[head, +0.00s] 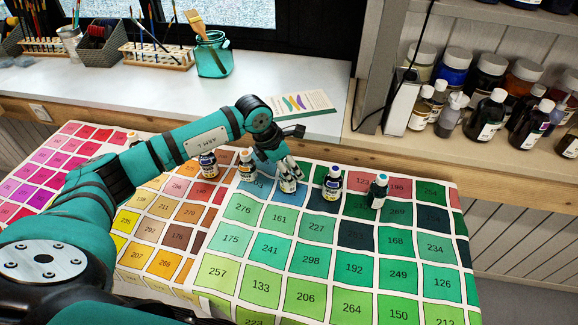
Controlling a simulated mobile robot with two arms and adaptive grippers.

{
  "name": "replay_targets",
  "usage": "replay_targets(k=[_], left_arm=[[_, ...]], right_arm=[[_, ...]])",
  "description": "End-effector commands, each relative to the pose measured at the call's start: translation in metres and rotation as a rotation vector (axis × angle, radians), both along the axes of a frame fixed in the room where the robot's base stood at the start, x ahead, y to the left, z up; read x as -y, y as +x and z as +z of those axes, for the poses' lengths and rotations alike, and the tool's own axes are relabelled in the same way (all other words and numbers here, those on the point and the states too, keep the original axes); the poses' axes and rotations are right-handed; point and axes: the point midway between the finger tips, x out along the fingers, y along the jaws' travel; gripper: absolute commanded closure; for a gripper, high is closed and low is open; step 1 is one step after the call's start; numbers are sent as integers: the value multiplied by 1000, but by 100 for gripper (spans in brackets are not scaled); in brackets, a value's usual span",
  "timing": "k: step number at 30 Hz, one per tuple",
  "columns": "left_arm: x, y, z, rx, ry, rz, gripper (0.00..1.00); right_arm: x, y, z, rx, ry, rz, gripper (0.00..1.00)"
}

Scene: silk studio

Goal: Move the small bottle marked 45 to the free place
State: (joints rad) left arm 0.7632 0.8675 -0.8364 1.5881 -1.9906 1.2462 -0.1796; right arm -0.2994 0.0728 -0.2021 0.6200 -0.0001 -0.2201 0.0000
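Several small dark bottles with pale labels stand in a row on the colour chart (242,292). One bottle (288,185) is at my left gripper (289,172), whose fingers come down over its top and hide its cap. I cannot tell whether the fingers press on it. To its left stand an orange-capped bottle (247,166) and a blue-capped bottle (208,166). The bottle labels are too small to read, so I cannot tell which is 45. My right gripper is not in view.
Another small bottle (133,138) stands at the far left, partly behind my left arm. Behind the chart, a white sill (150,98) holds a teal brush jar (213,58) and a leaflet (294,104). Larger bottles (487,115) crowd the right shelf. The chart's front is clear.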

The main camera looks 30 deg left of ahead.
Motion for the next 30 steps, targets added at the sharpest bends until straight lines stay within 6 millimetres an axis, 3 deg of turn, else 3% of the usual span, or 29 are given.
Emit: replay_targets(k=[1, 4, 16, 30], left_arm=[[0, 0, 1, 0, 0, 0, 43], [0, 0, 1, 0, 0, 0, 30], [-2, -1, 10, 3, 1, 1, 30], [-25, -29, 95, 4, 2, 2, 30]], right_arm=[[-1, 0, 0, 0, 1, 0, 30], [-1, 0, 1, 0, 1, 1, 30], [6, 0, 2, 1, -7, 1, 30], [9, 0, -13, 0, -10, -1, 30]])
